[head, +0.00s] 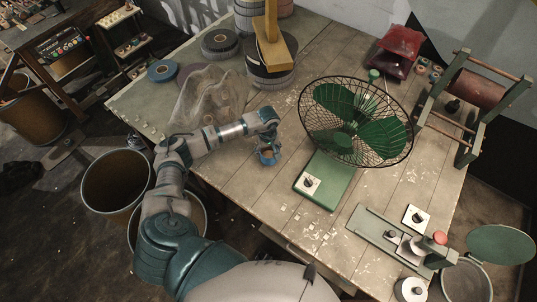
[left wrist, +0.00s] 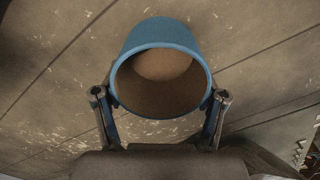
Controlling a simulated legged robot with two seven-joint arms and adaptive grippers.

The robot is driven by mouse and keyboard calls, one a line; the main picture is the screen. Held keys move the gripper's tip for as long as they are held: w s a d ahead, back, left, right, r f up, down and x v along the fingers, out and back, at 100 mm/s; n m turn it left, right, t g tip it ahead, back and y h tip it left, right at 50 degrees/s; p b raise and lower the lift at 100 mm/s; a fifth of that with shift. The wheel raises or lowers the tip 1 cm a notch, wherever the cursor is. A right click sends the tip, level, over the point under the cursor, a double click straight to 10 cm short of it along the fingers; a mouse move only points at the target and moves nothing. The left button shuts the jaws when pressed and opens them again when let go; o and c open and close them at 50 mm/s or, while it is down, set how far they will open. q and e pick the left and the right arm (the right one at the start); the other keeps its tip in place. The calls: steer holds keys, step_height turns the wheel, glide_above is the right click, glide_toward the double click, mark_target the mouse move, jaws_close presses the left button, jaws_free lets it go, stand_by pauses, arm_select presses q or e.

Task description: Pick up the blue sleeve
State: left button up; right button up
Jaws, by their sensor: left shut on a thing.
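The blue sleeve (head: 267,157) is in the head view, below my left gripper (head: 268,145), over the wooden table just left of the green fan. In the left wrist view the sleeve (left wrist: 162,40) is a short, hollow blue cylinder with a brown inside. The two fingers of my left gripper (left wrist: 160,110) press on it from both sides. I cannot tell whether the sleeve touches the table. My right gripper is not seen in either view.
A green fan (head: 340,120) with a wire cage stands close to the right of the sleeve. A crumpled translucent bag (head: 208,98) lies behind my arm. Tape rolls (head: 219,42) stand at the back. A winding frame (head: 474,90) is at the right. Bare table lies in front.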

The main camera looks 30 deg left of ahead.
arm_select(q)
steer(key=s+d, duration=0.1)
steer(key=s, duration=0.1)
steer(key=s+d+r, duration=0.1)
steer(key=s, duration=0.1)
steer(key=s+d, duration=0.1)
steer(key=s, duration=0.1)
steer(key=shift+s+r, duration=0.15)
steer(key=shift+s, duration=0.05)
steer(key=s+d, duration=0.1)
steer(key=s, duration=0.1)
steer(key=s+d+b, duration=0.1)
steer(key=s, duration=0.2)
steer(key=s+d+r, duration=0.1)
steer(key=s+d, duration=0.1)
steer(key=s, duration=0.1)
steer(key=w+d+r+m, duration=0.4)
steer(key=w+r+m, duration=0.6)
steer(key=w+r, duration=0.1)
steer(key=shift+w+d+r, duration=0.15)
steer(key=shift+d+r, duration=0.05)
steer(key=shift+r, duration=0.2)
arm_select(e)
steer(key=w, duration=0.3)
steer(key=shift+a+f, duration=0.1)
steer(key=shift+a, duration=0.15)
arm_select(q)
steer(key=shift+f, duration=0.1)
